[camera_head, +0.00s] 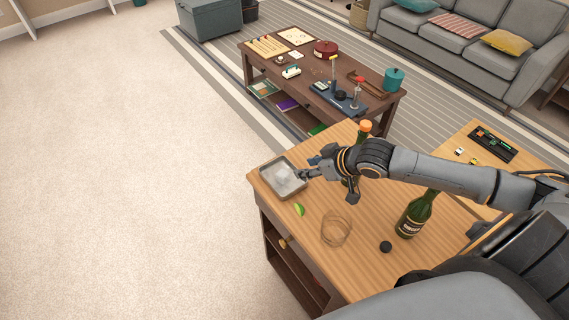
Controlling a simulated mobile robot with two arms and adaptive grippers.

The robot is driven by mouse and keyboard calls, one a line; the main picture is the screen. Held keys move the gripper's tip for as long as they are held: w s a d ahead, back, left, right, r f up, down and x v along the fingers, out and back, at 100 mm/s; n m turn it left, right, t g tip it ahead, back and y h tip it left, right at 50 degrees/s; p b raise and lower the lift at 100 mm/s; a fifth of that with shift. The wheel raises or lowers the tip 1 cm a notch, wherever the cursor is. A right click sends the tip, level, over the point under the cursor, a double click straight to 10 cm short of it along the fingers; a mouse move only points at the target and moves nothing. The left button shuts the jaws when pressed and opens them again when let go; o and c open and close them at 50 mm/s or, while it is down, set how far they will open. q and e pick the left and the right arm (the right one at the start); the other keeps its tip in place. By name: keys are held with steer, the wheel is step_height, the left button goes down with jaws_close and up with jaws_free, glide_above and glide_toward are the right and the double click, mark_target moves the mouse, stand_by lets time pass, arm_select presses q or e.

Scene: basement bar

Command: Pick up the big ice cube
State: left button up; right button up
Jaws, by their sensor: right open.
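The big ice cube (285,176) is a pale, whitish translucent block. It lies in a shallow grey metal tray (268,168) at the far left corner of the wooden bar top (300,238). My right gripper (306,174) reaches in from the right, and its fingertips are at the tray's right edge, beside the ice cube. The gripper is open; its small fingers are partly hard to make out. I cannot tell whether a fingertip touches the cube. My left gripper is not in view.
A lime wedge (299,210), a clear glass (336,230), a dark cap (386,247) and a green bottle (414,214) are on the bar top. Another bottle with an orange top (365,127) stands behind my right wrist. A low dark table (300,72) is beyond.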

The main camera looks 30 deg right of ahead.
mark_target(283, 173)
steer(key=w+a+f, duration=0.2)
steer(key=w+f, duration=0.1)
steer(key=shift+a+f, duration=0.3)
steer(key=shift+a, duration=0.1)
steer(key=shift+w+f+p, duration=0.3)
steer(key=shift+w+f, duration=0.1)
steer(key=shift+f, duration=0.05)
steer(key=shift+p+x, duration=0.35)
steer(key=shift+x, duration=0.55)
steer(key=x, duration=0.3)
steer(key=shift+f, duration=0.2)
steer(key=shift+w+f, duration=0.2)
steer(key=shift+w, duration=0.05)
steer(key=shift+s, duration=0.1)
steer(key=c, duration=0.7)
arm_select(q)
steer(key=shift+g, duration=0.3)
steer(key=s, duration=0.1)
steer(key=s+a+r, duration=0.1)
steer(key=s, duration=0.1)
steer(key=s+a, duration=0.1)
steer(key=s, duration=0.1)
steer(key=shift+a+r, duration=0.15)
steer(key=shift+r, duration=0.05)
arm_select(e)
steer(key=shift+c, duration=0.2)
